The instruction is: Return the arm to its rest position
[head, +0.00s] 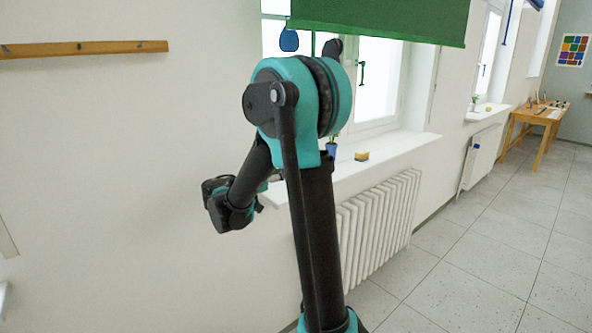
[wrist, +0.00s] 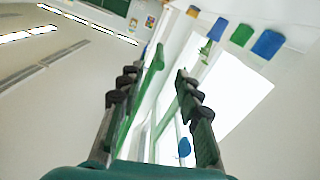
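My arm (head: 318,215) rises in the middle of the head view, black with teal joints, and bends over at the top. Its forearm folds down to the left and ends in a dark wrist part (head: 230,208) in front of the white wall. The gripper's fingers cannot be made out in the head view. In the wrist view my gripper (wrist: 156,74) points up towards the window and ceiling. Its two dark fingers stand apart with nothing between them, so it is open and empty.
A green blind (head: 385,18) hangs above. A wooden rail (head: 85,48) is on the left wall. Tiled floor (head: 480,265) at right is clear, with a wooden table (head: 540,116) beyond.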

